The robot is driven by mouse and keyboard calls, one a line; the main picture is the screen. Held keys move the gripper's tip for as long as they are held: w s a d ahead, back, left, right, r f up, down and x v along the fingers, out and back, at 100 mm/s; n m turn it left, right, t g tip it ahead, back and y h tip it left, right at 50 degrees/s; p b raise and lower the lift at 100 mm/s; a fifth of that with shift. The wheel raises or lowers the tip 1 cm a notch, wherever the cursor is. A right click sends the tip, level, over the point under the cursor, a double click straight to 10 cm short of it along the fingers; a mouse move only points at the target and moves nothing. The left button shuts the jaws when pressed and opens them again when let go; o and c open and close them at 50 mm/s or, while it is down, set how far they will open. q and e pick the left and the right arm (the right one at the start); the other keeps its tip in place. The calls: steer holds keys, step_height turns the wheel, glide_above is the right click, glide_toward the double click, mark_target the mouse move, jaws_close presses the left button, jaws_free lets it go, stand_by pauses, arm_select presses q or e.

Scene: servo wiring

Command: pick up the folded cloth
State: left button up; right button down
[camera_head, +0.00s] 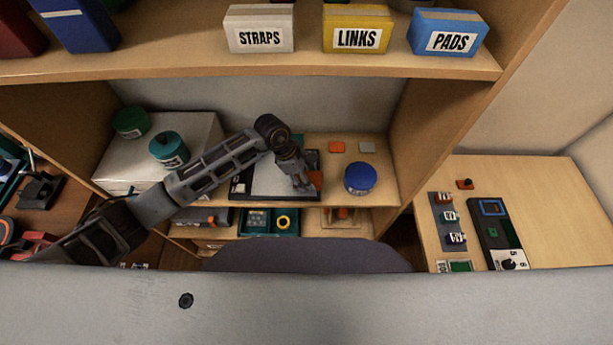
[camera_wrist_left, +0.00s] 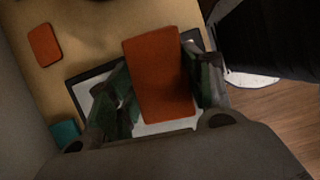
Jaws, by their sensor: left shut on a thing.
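The folded cloth is an orange-red rectangle (camera_wrist_left: 160,84) in the left wrist view, between the two fingers of my left gripper (camera_wrist_left: 158,72). The gripper is shut on it. In the head view my left gripper (camera_head: 300,182) is low over the right part of a dark-rimmed tray with a light grey floor (camera_head: 268,180). A little orange (camera_head: 317,179) shows just right of the fingers there, and the gripper hides the rest. I cannot tell whether the cloth touches the tray. My right gripper is in neither view.
A blue round tub (camera_head: 359,178) stands right of the tray. A small orange pad (camera_head: 336,147) and a grey pad (camera_head: 367,148) lie behind it. A white box (camera_head: 115,158) with green tubs is at left. The upper shelf (camera_head: 200,69) overhangs the back.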

arm_select(q)
steer(key=shift+r+p, duration=0.3)
step_height(320, 180, up, 8)
steer(key=shift+r+b, duration=0.1)
steer(key=shift+b, duration=0.9)
steer(key=shift+r, duration=0.85)
steer(key=o, duration=0.4)
steer(key=c, duration=0.4)
steer(key=shift+f, duration=0.1)
steer(key=shift+a, duration=0.15)
